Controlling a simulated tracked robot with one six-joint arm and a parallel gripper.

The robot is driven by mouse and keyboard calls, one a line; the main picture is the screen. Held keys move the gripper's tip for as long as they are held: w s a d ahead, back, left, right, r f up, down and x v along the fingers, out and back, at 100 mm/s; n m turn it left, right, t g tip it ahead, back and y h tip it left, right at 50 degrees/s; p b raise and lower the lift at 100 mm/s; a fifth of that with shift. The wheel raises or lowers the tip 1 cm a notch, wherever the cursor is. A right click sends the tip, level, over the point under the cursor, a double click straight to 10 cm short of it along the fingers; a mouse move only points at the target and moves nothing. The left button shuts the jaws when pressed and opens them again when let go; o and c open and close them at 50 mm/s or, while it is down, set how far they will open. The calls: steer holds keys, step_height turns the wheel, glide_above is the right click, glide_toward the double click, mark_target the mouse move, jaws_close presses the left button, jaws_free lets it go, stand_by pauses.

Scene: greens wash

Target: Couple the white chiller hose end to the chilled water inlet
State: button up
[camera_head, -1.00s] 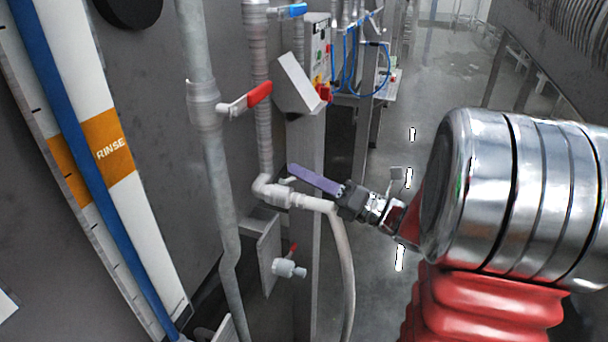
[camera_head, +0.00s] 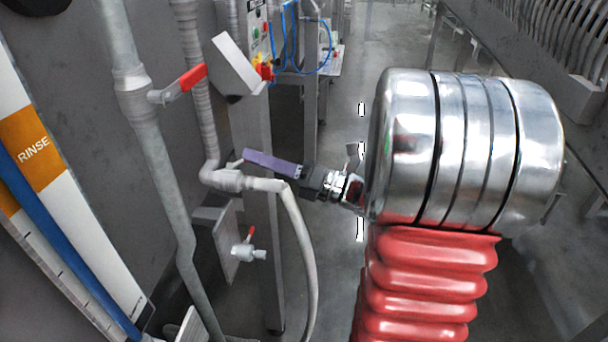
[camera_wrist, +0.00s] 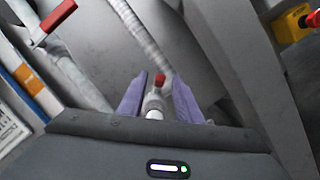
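The white chiller hose (camera_head: 297,222) hangs in a downward curve. Its upper end meets a pale fitting (camera_head: 228,180) at the foot of a wrapped pipe; this looks like the chilled water inlet, though no label shows. Hose and fitting look in line and touching. My gripper (camera_head: 258,168) has purple fingers and is just right of the fitting, close to the hose end. In the wrist view the two fingers (camera_wrist: 158,88) stand apart, with a white fitting (camera_wrist: 155,103) between them and a gap beside it. A red piece shows between the fingertips.
A red-handled valve (camera_head: 182,84) sits on the grey pipe at left. Below is a small white fitting with a red lever (camera_head: 247,250) on a plate. A control box (camera_head: 255,38) stands behind.

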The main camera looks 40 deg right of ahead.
steer(key=v, duration=1.1)
steer(key=shift+s+d+f, duration=0.15)
steer(key=shift+s, duration=0.1)
steer(key=d+r+n+g, duration=0.1)
steer(key=w+r+n+g+y, duration=0.1)
steer(key=g, duration=0.1)
steer(key=shift+w+d+r+g, duration=0.2)
steer(key=shift+w+d+g, duration=0.1)
steer(key=shift+d, duration=0.1)
steer(key=shift+a, duration=0.1)
steer(key=shift+x, duration=6.8)
steer(key=shift+r, duration=0.1)
steer(key=shift+c, duration=0.2)
jaws_close()
